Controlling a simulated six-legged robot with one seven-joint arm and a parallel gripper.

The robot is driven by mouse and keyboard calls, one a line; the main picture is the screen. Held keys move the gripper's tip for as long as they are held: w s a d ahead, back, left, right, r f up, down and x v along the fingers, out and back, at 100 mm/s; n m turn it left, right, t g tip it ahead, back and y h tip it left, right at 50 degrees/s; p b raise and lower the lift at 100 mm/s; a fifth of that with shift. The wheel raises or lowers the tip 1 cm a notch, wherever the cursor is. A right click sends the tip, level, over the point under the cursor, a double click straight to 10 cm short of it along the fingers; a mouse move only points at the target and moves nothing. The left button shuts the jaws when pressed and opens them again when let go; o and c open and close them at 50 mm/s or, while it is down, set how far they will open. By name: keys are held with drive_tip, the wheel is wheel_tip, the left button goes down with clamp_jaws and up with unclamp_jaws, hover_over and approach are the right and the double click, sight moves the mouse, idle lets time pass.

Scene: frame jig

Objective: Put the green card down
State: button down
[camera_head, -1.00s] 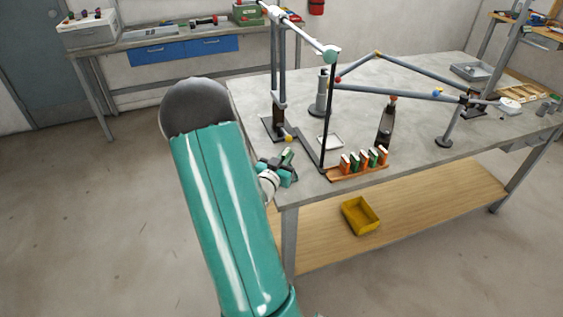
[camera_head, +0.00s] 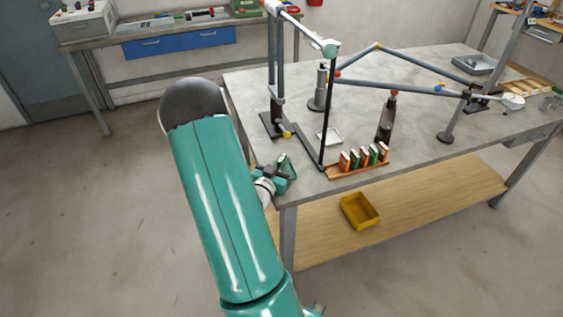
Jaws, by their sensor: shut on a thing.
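My gripper (camera_head: 281,172) is at the near left corner of the grey workbench, to the left of the card rack. It is shut on the green card (camera_head: 287,163), which shows as a small tilted dark green piece at the fingertips. The card is close to the bench top; I cannot tell whether it touches it. My teal arm hides the floor and part of the bench's left side. A wooden rack (camera_head: 345,174) on the bench's front edge holds several upright orange and green cards.
A frame of grey tubes with a thin black upright (camera_head: 329,110) stands close to the right of my gripper. A small white tray (camera_head: 332,136) lies behind the rack. A dark post (camera_head: 386,120) stands beyond it. A yellow bin (camera_head: 360,210) sits on the lower shelf.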

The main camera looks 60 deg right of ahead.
drive_tip(key=shift+s+a+f, duration=0.1)
drive_tip(key=shift+s+a, duration=0.05)
drive_tip(key=c, duration=1.5)
unclamp_jaws()
drive_tip(key=shift+o, duration=0.2)
drive_tip(key=shift+a, duration=0.2)
drive_tip(key=a, duration=1.1)
drive_tip(key=shift+a, duration=0.25)
